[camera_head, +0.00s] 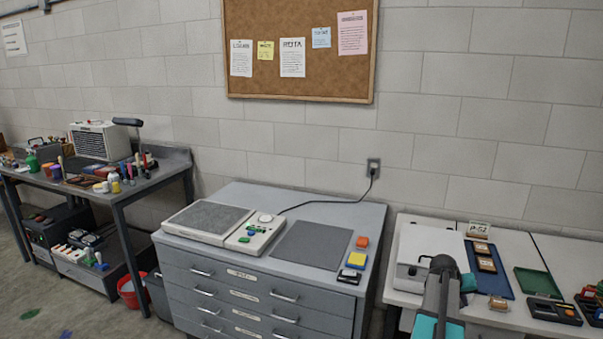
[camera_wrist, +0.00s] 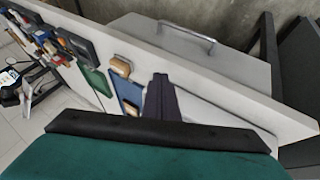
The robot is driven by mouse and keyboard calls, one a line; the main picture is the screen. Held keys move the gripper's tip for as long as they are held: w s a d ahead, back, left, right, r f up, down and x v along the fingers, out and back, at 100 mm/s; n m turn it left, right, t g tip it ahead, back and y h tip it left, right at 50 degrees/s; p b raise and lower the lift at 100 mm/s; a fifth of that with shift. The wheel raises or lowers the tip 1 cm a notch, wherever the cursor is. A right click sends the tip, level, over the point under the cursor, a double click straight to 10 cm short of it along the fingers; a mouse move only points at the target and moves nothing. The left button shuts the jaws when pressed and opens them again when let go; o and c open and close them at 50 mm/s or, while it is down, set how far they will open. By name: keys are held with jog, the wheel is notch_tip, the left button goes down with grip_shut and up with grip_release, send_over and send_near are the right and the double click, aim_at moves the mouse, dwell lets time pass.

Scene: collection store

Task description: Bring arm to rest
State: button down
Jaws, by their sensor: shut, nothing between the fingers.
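My gripper (camera_wrist: 161,90) shows in the wrist view as a dark pair of fingers pressed together, empty, beyond a black bar and my teal wrist. It points over the white bench (camera_wrist: 210,85), close to a blue tray (camera_wrist: 128,92) that lies to its left. In the head view my arm, grey and teal, rises at the lower right in front of the white bench (camera_head: 408,218). The fingertips cannot be made out there. My arm hides part of the white case (camera_head: 412,250) on that bench.
The blue tray (camera_head: 490,272) holds small tan-topped blocks near a P-52 card (camera_head: 478,231). A green tray (camera_head: 533,282) and dark boxes (camera_head: 554,311) stand further right. A grey drawer cabinet (camera_head: 337,206) bears a scale-like device (camera_head: 222,222). A cluttered workbench (camera_head: 176,172) stands left.

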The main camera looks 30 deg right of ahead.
jog(key=w+a+f+n+y, duration=0.2)
jog(key=w+a+f, duration=0.4)
jog(key=a+f, duration=0.5)
jog(key=w+a+f+n+y, duration=0.15)
jog(key=w+a+f, duration=0.5)
jog(key=a, duration=0.85)
jog(key=s+a+f+n+y, duration=0.1)
jog(key=a+f, duration=0.3)
jog(key=a, duration=0.3)
jog(key=s+a+f+n+g+y, duration=0.1)
jog(key=a+f, duration=0.2)
jog(key=a, duration=0.4)
jog(key=s+a+f+y, duration=0.1)
jog(key=s+a+f, duration=0.1)
jog(key=a+f, duration=0.35)
jog(key=s+a+f+n+g, duration=0.2)
jog(key=s+a+f, duration=0.1)
jog(key=s+a, duration=0.6)
jog(key=s+a+f+n+g+y, duration=0.1)
jog(key=s+a+f+n+g, duration=0.1)
jog(key=s+a, duration=0.7)
jog(key=shift+a+f, duration=0.6)
jog(key=shift+a, duration=2.6)
